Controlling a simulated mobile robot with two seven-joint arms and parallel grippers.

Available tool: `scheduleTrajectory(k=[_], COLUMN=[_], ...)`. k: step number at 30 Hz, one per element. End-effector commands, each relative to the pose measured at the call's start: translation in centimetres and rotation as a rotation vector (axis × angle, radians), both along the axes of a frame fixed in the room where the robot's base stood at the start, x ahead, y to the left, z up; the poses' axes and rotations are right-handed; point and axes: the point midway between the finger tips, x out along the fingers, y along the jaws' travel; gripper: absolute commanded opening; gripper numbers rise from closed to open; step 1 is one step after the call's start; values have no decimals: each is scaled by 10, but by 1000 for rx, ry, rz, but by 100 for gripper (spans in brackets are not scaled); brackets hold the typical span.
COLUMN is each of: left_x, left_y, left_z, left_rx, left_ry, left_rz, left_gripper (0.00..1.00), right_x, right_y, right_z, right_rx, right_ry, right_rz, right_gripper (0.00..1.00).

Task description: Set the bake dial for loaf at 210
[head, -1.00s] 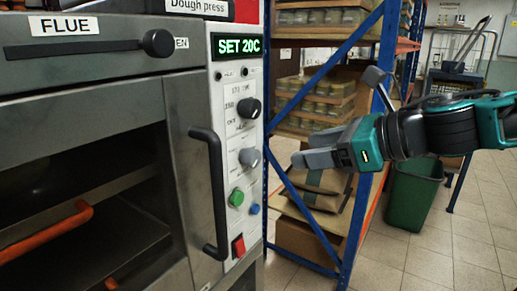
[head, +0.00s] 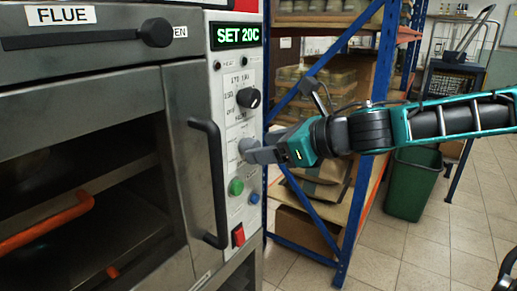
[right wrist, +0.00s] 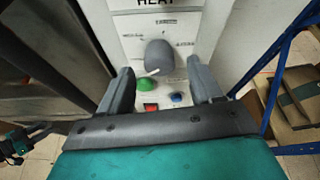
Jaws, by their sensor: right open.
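The oven's control panel (head: 228,80) carries a black dial (head: 248,97) with small numbers around it, and a grey dial (head: 247,148) below. In the right wrist view the grey dial (right wrist: 159,55) sits under the word HEAT; its own marks are too small to read. A white line shows at its lower left edge. My right gripper (head: 262,155) is open, its fingers pointing at the panel. In the right wrist view, the fingers stand either side of the grey dial's line, with gaps on both sides. A green display (head: 236,35) reads "SET 20C".
A green button (head: 236,187), a blue button (head: 254,198) and a red switch (head: 238,236) lie below the dials. The oven door handle (head: 209,185) sticks out left of the panel. A blue rack (head: 352,215) stands behind my right arm.

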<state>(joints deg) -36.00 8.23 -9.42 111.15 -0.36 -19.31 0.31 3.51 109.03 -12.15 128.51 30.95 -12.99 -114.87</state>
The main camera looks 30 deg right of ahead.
Motion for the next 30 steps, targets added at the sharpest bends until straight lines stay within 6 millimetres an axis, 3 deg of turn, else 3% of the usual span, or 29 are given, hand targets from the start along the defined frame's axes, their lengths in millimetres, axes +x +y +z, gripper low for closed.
scheduleTrajectory(k=[12, 25, 30], left_x=[4, 4, 3], left_y=[0, 1, 1], left_z=[-11, -12, -13], left_rx=[0, 0, 1], left_ry=[-10, -10, -8], left_rz=[1, 2, 2], left_gripper=[43, 43, 43], right_x=[19, 22, 22], right_y=[7, 9, 9], right_z=[-10, -9, -9], right_rx=[-2, 0, -1], right_ry=[1, 0, 0], right_rz=[0, 0, 1], right_gripper=[65, 65, 48])
